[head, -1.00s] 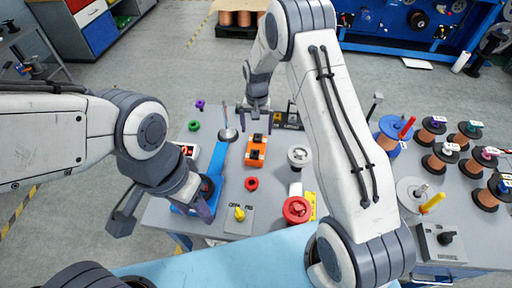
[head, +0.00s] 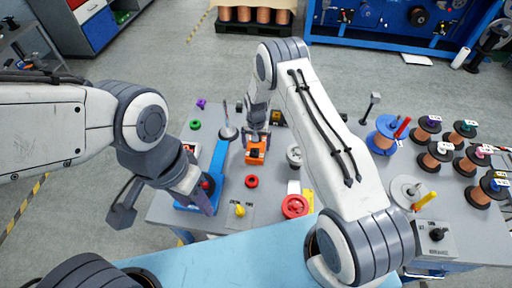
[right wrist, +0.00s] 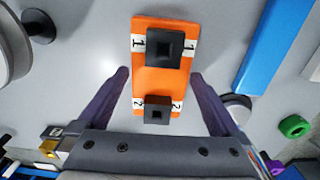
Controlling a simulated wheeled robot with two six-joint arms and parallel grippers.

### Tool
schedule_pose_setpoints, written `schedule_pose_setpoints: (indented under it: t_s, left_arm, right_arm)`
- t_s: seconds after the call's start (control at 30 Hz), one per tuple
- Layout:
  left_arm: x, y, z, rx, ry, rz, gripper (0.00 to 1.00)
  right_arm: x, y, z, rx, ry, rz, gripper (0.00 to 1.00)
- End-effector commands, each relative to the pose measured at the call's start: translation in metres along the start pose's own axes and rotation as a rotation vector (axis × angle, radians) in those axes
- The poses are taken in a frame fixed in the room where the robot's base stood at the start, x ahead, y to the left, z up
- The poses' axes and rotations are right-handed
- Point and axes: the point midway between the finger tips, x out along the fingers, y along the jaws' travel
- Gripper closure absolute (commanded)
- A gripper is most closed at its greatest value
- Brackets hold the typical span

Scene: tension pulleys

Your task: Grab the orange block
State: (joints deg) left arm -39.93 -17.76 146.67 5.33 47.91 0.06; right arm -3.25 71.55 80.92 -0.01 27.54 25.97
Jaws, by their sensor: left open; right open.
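The orange block (head: 255,154) lies on the grey table, with black square knobs on top. In the right wrist view the block (right wrist: 161,80) shows white labels marked 1 and 2. My right gripper (head: 256,138) is open above the far end of the block. In the right wrist view its two dark fingers (right wrist: 160,78) stand on either side of the block, with a gap on each side. My left gripper (head: 168,204) is open and empty at the table's left edge, near the blue bar.
A blue bar (head: 218,160) with a metal post lies left of the block. A red ring (head: 251,181), a yellow knob (head: 240,210) and a red round part (head: 294,206) are nearer. Copper spools (head: 427,136) stand at right.

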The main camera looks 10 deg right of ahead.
Motion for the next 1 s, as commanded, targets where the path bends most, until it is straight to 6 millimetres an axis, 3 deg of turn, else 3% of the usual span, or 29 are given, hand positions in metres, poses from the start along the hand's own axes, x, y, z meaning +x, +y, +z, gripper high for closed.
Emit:
schedule_pose_setpoints:
  t_s: [0.13, 0.3, 0.4, 0.77, 1.0]
  left_arm:
    - [0.001, 0.000, 0.000, 0.000, 0.000, 0.000, 0.50]
    - [0.001, 0.000, 0.000, 0.000, 0.000, 0.000, 0.50]
    - [0.000, 0.000, 0.000, 0.000, 0.000, 0.000, 0.50]
    - [0.003, 0.000, 0.000, 0.000, 0.000, 0.000, 0.50]
    - [0.014, -0.001, 0.001, 0.001, 0.000, 0.000, 0.50]
  right_arm:
    - [0.000, 0.000, 0.000, 0.000, 0.000, 0.000, 0.04]
    - [0.000, 0.000, 0.000, 0.000, 0.000, 0.000, 0.69]
    - [-0.001, 0.000, -0.001, 0.000, 0.002, -0.001, 1.00]
    - [-0.008, -0.001, -0.001, 0.000, 0.003, -0.002, 1.00]
    - [-0.043, -0.001, -0.002, 0.000, 0.007, -0.003, 1.00]
